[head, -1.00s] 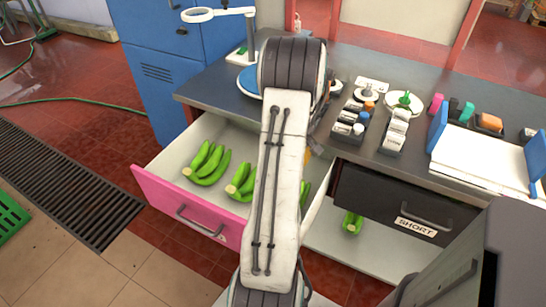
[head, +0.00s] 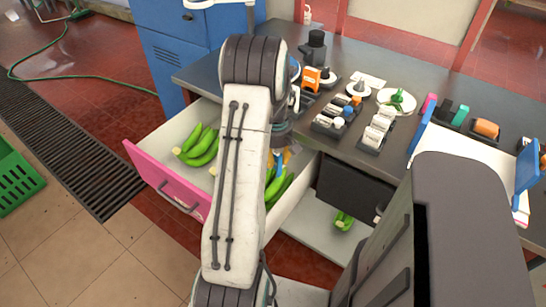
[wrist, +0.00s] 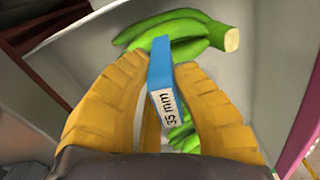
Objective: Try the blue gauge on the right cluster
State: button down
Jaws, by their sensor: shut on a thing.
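My gripper (wrist: 155,110) is shut on the blue gauge (wrist: 161,68), a flat blue bar with a white "35 mm" label, between its yellow-orange fingers. In the head view the gripper (head: 279,160) is partly behind my arm, low over the right end of the open pink-fronted drawer (head: 165,185). The right cluster of green bananas (head: 279,188) lies just below it. In the wrist view a green cluster (wrist: 185,28) lies beyond the gauge's tip, its cut stem at right. The tip overlaps the fruit; I cannot tell whether they touch. More green fruit shows behind the fingers.
A left cluster (head: 198,147) lies in the drawer; a middle one is mostly behind my arm. Another bunch (head: 343,220) lies on a lower white surface. The grey worktop (head: 345,150) above holds racks (head: 333,122), a white dish (head: 397,100) and a white board (head: 465,160).

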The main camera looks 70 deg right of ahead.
jog(key=b, duration=0.3)
send_over(275, 184)
jog(key=shift+s+a+f, duration=0.1)
jog(key=shift+f, duration=2.65)
jog(key=shift+f+b, duration=1.75)
jog(key=shift+f, duration=0.4)
jog(key=shift+r, duration=0.15)
